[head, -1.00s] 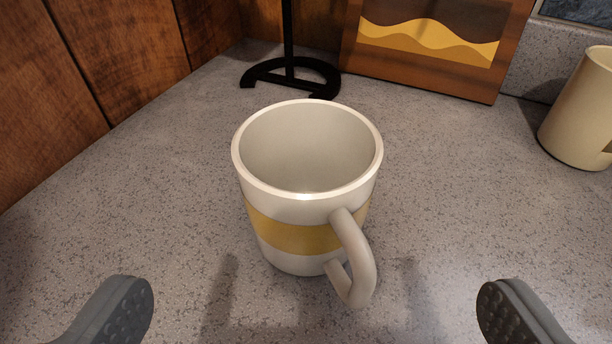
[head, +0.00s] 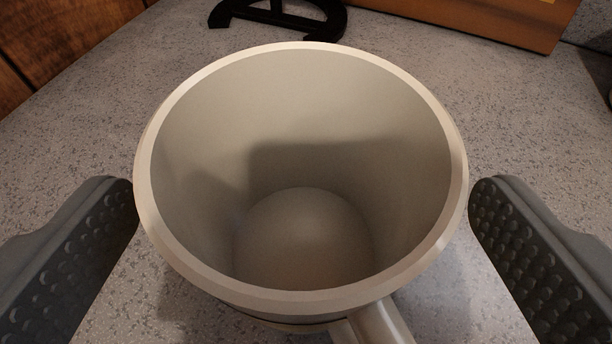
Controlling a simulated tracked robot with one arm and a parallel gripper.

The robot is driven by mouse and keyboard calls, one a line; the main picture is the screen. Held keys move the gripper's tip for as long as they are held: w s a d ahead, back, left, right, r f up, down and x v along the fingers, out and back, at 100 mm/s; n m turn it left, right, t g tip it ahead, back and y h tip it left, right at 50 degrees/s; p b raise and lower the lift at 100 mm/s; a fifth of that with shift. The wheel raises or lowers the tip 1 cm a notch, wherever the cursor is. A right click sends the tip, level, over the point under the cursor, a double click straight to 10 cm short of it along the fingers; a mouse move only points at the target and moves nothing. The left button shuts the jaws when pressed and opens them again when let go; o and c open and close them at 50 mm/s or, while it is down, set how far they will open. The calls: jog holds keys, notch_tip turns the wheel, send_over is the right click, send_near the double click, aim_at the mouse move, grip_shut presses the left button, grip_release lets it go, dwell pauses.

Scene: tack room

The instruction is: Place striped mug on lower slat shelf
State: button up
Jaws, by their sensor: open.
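The striped mug (head: 300,170) stands upright and empty on the speckled grey counter, large in the middle of the head view. I look down into its cream inside; its yellow stripe is hidden below the rim. Its handle (head: 378,322) points towards me, slightly right, and is cut off by the lower edge. My gripper (head: 302,215) is open, with one dark, studded finger on each side of the mug, close to the rim. I cannot tell whether either finger touches it. The lower slat shelf is not in view.
A black metal stand base (head: 280,16) is on the counter behind the mug. A brown wooden panel (head: 470,22) stands at the back right. Wooden wall boards (head: 60,38) edge the counter at the back left. The counter (head: 535,130) is clear on the right.

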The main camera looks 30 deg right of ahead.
jog(key=shift+w+d+f, duration=0.15)
jog(key=shift+w, duration=0.25)
jog(key=c, duration=1.4)
jog(key=shift+r, duration=1.5)
jog(key=shift+s+a+r+b, duration=0.35)
jog(key=shift+s+a+b, duration=0.6)
jog(key=shift+s+a, duration=0.9)
jog(key=shift+s+a+r+b, duration=0.3)
jog(key=shift+s+a+b, duration=0.75)
jog(key=shift+s, duration=1.55)
jog(key=shift+s+a+r+b, duration=0.35)
jog(key=shift+s+a+b, duration=0.45)
jog(key=shift+s+a, duration=1.1)
